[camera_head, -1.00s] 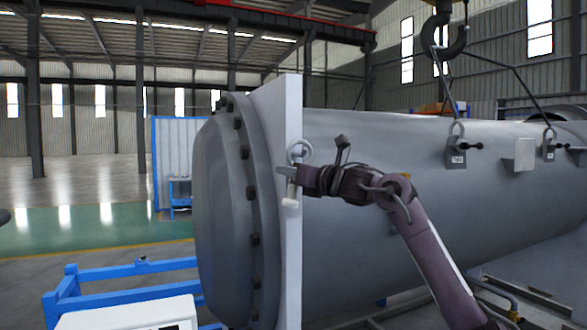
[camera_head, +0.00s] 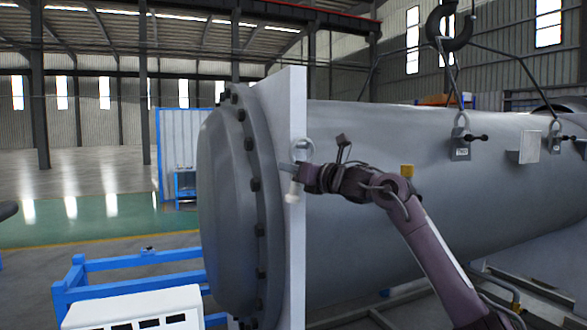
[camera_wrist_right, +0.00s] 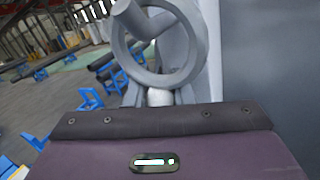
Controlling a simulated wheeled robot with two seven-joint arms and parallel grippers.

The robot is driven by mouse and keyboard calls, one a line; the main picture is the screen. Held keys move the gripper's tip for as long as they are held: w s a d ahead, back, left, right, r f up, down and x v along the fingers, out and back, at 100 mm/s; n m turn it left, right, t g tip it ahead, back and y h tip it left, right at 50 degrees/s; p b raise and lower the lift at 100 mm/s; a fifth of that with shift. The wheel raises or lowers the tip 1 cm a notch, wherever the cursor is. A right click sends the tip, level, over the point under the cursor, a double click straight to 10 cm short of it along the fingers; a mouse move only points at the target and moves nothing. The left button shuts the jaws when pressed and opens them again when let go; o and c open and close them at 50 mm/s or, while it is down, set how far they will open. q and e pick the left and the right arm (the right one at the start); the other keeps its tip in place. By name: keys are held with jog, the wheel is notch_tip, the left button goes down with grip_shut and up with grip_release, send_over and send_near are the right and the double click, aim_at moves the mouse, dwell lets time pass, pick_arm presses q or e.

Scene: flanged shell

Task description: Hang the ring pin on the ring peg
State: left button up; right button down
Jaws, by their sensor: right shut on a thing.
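In the right wrist view the ring (camera_wrist_right: 197,55) stands upright beyond the gripper (camera_wrist_right: 160,97). The ring peg (camera_wrist_right: 133,20), a short grey cylinder, crosses the ring's upper left rim and reaches into its opening. It appears to run through the ring, but contact is unclear. My left gripper is not visible.
The white plate (camera_head: 292,260) stands upright beside the bolted flange of the big grey shell (camera_head: 430,180). A crane hook (camera_head: 448,28) with slings hangs above. A blue frame (camera_head: 130,265) and a white box (camera_head: 135,312) stand at lower left.

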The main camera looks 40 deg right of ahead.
jog(key=shift+w+f, duration=0.1)
jog(key=shift+f, duration=0.15)
jog(key=c, duration=1.5)
grip_release()
jog(key=shift+o, duration=1.3)
jog(key=shift+a, duration=0.1)
jog(key=shift+o, duration=0.4)
jog(key=shift+a+r, duration=0.2)
jog(key=shift+d, duration=0.2)
